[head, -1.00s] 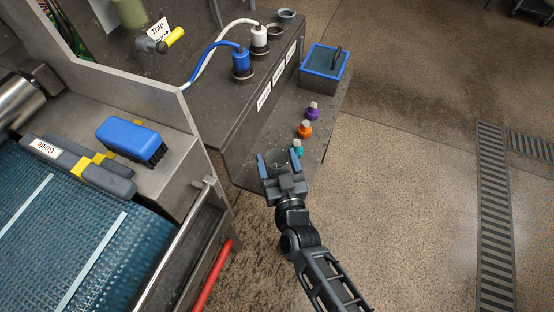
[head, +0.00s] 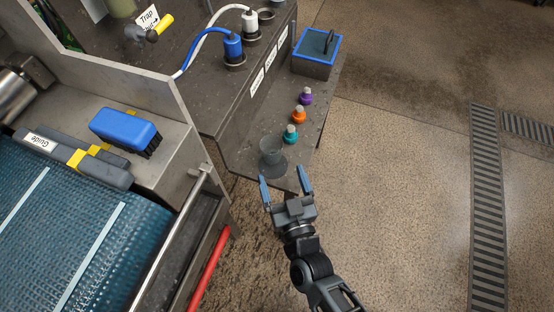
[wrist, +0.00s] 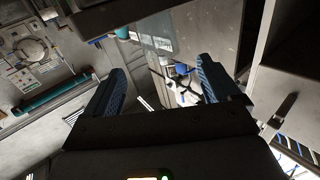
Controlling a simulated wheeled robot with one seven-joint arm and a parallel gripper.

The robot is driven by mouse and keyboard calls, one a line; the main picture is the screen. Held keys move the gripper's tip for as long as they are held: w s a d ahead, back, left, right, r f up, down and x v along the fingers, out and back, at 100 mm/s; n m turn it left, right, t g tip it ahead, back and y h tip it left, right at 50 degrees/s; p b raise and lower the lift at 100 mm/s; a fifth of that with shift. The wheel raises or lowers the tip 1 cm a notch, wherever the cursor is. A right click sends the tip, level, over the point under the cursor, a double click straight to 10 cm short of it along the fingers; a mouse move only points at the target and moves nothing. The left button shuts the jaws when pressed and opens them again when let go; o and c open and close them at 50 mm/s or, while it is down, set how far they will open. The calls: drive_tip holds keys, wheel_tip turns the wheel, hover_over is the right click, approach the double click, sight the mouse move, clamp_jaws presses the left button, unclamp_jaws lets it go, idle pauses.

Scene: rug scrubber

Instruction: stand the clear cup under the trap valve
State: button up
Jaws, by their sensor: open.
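The clear cup (head: 270,150) stands on the low metal shelf, near the shelf's front end and beside the teal-capped bottle. The trap valve (head: 158,30) has a yellow handle and a "Trap" label beside it, at the upper left of the head view; its outlet is hard to make out. My gripper (head: 283,175) is open and empty, with its blue fingertips just short of the cup on the near side. In the wrist view both blue fingers (wrist: 162,80) are spread apart with nothing held between them; I cannot make out the cup there.
Teal, orange (head: 298,115) and purple bottles stand in a row behind the cup. A blue-rimmed box (head: 318,50) sits at the shelf's far end. Left are a blue brush (head: 125,128), the blue belt (head: 60,225) and a metal rail. Open floor (head: 400,200) lies to the right.

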drive_tip(key=shift+v, duration=1.2)
drive_tip(key=s+d+r+h, duration=0.1)
drive_tip(key=s+d+r, duration=0.3)
drive_tip(key=s, duration=0.3)
drive_tip(key=s+d+r+m+g+h, duration=0.1)
drive_tip(key=s+d+r, duration=0.4)
drive_tip(key=s+d, duration=0.2)
drive_tip(key=s+d+r+m+h, duration=0.1)
drive_tip(key=s+d+r, duration=0.4)
drive_tip(key=s, duration=0.4)
drive_tip(key=shift+d+r+g+h, duration=0.15)
drive_tip(key=shift+d+g+h, duration=0.15)
drive_tip(key=shift+d, duration=0.4)
drive_tip(key=shift+o, duration=0.2)
drive_tip(key=s+d+r+g+h, duration=0.1)
drive_tip(key=s+r, duration=0.3)
drive_tip(key=r, duration=0.4)
drive_tip(key=shift+s+d+m, duration=0.3)
drive_tip(key=shift+d+m, duration=0.1)
drive_tip(key=shift+d, duration=0.2)
drive_tip(key=shift+f, duration=0.1)
